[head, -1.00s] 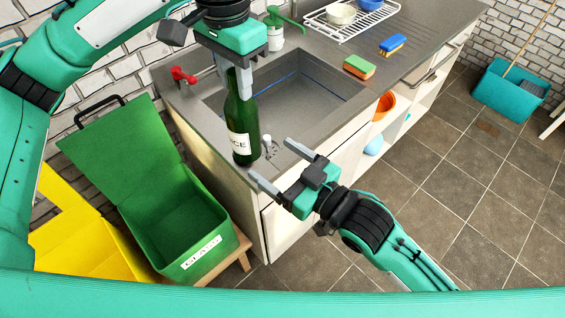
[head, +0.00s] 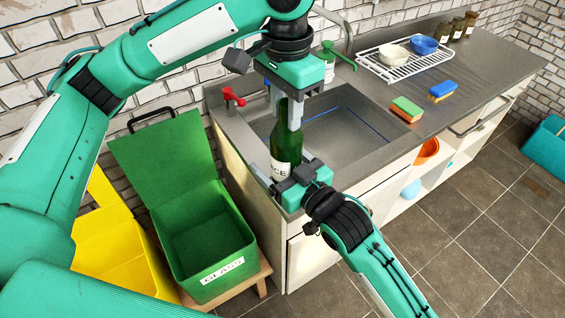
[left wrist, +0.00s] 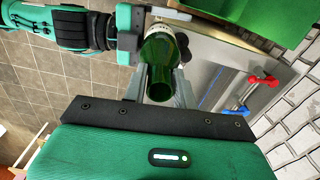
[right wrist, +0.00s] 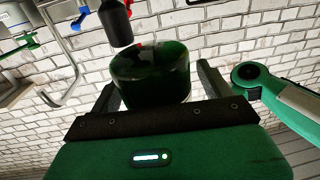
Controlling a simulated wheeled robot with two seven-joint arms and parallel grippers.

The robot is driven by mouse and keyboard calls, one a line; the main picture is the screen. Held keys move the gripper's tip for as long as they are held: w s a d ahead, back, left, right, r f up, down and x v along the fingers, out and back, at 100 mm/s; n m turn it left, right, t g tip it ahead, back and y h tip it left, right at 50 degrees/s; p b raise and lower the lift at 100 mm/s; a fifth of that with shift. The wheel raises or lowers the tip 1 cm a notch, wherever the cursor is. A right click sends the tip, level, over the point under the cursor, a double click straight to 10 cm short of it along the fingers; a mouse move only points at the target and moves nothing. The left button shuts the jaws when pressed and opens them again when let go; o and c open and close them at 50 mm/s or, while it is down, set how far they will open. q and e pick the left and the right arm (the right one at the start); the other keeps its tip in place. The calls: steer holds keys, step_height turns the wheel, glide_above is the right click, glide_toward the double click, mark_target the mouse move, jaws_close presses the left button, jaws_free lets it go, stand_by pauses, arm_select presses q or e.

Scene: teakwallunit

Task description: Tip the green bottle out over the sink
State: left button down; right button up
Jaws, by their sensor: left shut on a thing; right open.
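The green bottle (head: 287,143) is upright with a white label, at the sink's near left corner. I cannot tell whether its base touches the counter. My left gripper (head: 293,118) is shut on its upper part from above. The left wrist view looks down on the bottle's mouth (left wrist: 157,86). My right gripper (head: 284,180) is open at the bottle's lower part and partly hides it. In the right wrist view the dark green bottle (right wrist: 150,72) shows between the spread fingers. The grey sink (head: 345,138) lies just right of the bottle.
A red tap (head: 232,97) stands at the sink's left. A sponge (head: 406,109), a blue brush (head: 442,91) and a dish rack (head: 395,68) lie to the right. An open green bin (head: 215,274) marked GLASS and a yellow bin (head: 120,262) stand at the left.

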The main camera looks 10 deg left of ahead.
steer(key=shift+c, duration=0.4)
steer(key=c, duration=1.1)
arm_select(q)
steer(key=c, duration=1)
jaws_free()
steer(key=shift+c, duration=0.2)
arm_select(e)
steer(key=shift+c, duration=0.8)
arm_select(q)
steer(key=shift+r, duration=0.1)
